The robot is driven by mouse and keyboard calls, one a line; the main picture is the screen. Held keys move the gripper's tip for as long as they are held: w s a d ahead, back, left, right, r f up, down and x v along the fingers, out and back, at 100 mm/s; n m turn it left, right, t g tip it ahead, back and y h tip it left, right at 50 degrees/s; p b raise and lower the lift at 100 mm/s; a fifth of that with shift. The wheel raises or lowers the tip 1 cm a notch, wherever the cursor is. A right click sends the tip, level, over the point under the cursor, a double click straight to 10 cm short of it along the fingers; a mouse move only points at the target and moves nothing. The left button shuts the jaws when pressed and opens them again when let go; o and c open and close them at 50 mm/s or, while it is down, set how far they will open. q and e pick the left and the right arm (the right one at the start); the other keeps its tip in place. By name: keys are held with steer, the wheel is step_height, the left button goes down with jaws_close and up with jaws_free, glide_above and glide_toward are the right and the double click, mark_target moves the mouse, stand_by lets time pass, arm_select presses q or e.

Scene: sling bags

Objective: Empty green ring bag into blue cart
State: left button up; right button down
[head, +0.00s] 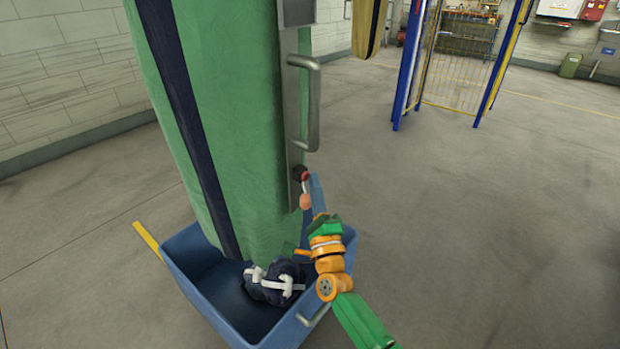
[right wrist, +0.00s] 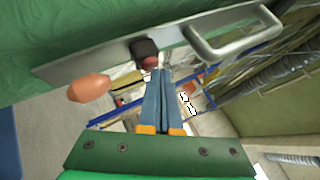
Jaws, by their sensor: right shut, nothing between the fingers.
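The green bag (head: 215,110), with a dark blue stripe, hangs over the blue cart (head: 185,262). A dark blue bundle with white straps (head: 275,282) is in the cart below the bag's lower end. A metal plate with a bar handle (head: 313,100) runs down the bag's right side. At its lower end are a black block with a red part (right wrist: 147,50) and an orange-pink knob (right wrist: 90,88). My right gripper (head: 314,182) is shut and empty close beside them. In the right wrist view its blue fingertips (right wrist: 163,75) are just below the block; contact cannot be told. My left gripper is not in view.
A blue and yellow frame with a mesh gate (head: 455,75) stands at the back right. Another yellowish hanging bag (head: 368,25) is behind the green one. A block wall (head: 60,85) is at left. The floor right of the cart is clear.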

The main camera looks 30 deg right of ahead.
steer(key=shift+s+d+p, duration=0.3)
steer(key=shift+s+p, duration=0.15)
steer(key=shift+s, duration=0.4)
steer(key=s, duration=0.1)
steer(key=s+d+p, duration=0.1)
steer(key=s, duration=0.1)
steer(key=s+d, duration=0.1)
steer(key=shift+s+p, duration=0.35)
